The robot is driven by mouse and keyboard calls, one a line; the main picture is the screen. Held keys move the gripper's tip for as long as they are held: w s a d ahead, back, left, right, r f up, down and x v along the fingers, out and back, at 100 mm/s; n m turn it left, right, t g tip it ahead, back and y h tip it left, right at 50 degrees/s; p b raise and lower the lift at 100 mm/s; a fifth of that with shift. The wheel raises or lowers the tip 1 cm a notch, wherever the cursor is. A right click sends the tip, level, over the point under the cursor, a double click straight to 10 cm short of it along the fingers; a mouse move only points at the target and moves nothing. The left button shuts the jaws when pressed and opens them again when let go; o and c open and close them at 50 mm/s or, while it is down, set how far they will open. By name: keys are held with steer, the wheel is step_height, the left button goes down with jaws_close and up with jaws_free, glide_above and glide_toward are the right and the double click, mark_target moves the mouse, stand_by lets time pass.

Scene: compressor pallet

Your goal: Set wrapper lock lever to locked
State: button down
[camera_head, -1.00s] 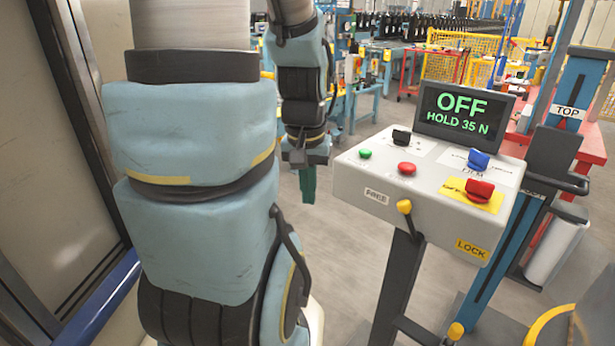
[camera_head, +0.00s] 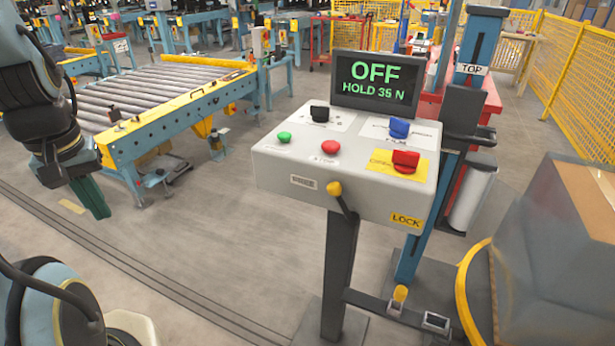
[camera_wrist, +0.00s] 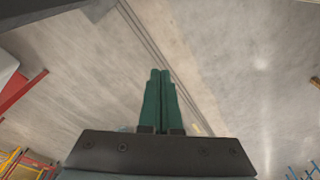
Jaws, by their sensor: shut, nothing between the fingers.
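The lever (camera_head: 343,200) has a yellow knob and a dark arm, and sits on the front edge of the grey control console (camera_head: 275,180). Its knob points up and left, toward the small grey label on the console front. The yellow LOCK label (camera_head: 405,220) is to the right of the lever. My gripper (camera_head: 100,211), with green fingers, hangs at the left in the head view, well apart from the console and lever. In the wrist view my gripper (camera_wrist: 160,72) has its fingers together, with only floor beyond them. The lever does not clearly show there.
The screen (camera_head: 376,80) reads OFF, HOLD 35 N. Buttons and knobs stand on the console top. A roller conveyor (camera_head: 170,85) is behind left. A wrapped box (camera_head: 560,240) and yellow ring (camera_head: 466,290) are at right. Floor between gripper and console is clear.

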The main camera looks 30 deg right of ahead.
steer(key=w+d+f+n+g+h+b, duration=0.15)
steer(key=d+n+b, duration=0.3)
steer(key=d, duration=0.55)
steer(key=n+g+h+b, duration=0.2)
steer(key=n+g+b, duration=0.3)
steer(key=b, duration=0.3)
glide_toward(314, 178)
steer(key=w+a, duration=0.1)
steer(key=a, duration=0.3)
steer(key=shift+d+r, duration=0.1)
steer(key=shift+r, duration=0.15)
steer(key=x, duration=0.9)
steer(key=shift+f, duration=0.1)
steer(key=s+d, duration=0.2)
steer(key=shift+s, duration=0.25)
steer(key=shift+s+d+r, duration=0.2)
steer(key=shift+s+d, duration=0.15)
steer(key=shift+d, duration=0.05)
steer(key=shift+s+r+p, duration=0.1)
steer(key=shift+r+p, duration=0.05)
steer(key=shift+p, duration=0.35)
